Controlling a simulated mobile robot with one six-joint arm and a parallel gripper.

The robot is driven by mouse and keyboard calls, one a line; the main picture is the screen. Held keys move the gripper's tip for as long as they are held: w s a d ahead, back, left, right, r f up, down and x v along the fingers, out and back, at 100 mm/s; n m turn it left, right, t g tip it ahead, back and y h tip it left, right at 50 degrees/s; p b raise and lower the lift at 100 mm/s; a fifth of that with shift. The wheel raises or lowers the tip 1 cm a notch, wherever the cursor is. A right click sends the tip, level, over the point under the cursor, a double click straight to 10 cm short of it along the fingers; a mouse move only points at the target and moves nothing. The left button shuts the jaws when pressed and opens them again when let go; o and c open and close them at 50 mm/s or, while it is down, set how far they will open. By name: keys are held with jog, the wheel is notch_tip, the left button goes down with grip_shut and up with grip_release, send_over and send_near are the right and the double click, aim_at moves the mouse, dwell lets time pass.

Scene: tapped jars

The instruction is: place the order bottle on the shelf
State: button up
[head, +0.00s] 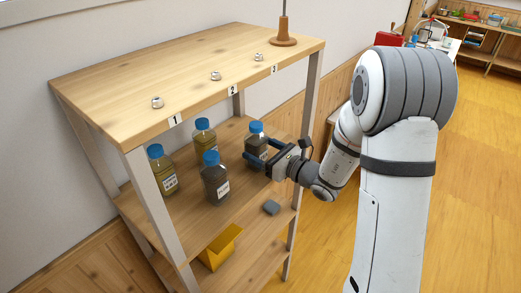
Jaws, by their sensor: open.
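Several bottles with blue caps stand upright on the middle board of the wooden shelf (160,222). One is at the left front (168,184), one is behind it (205,145), one is front centre (216,188), and one bottle is at the right (257,146). The labels are too small to read, so I cannot tell which is the order bottle. My gripper (262,154) is open at the right bottle, its dark fingers reaching in from the right at body height. The fingers partly hide this bottle. I cannot tell whether they touch it.
The shelf's top board (190,65) carries small metal knobs above number tags 1, 2 and 3, and a brown stand (283,41) with a rod. Shelf posts flank the opening.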

jog(key=b+v, duration=0.3)
jog(key=v, duration=0.9)
jog(key=s+a+n+g+h, duration=0.1)
jog(key=s+a+n+g, duration=0.2)
jog(key=s+n+g, duration=0.3)
jog(key=s+a+n+g+h, duration=0.2)
jog(key=s+a+n+g, duration=0.15)
jog(key=s+n, duration=0.4)
jog(key=s+d+r+n+t+h, duration=0.1)
jog(key=s+d+n+h, duration=0.1)
jog(key=d+n+h, duration=0.3)
jog(key=s+d+r+n+t+h, duration=0.1)
jog(key=s+d+n+h, duration=0.2)
jog(key=d+n+h, duration=0.3)
jog(key=shift+s+d+r+n, duration=0.2)
jog(key=shift+s+d+n, duration=0.25)
jog(key=shift+d, duration=0.45)
jog(key=shift+w, duration=0.1)
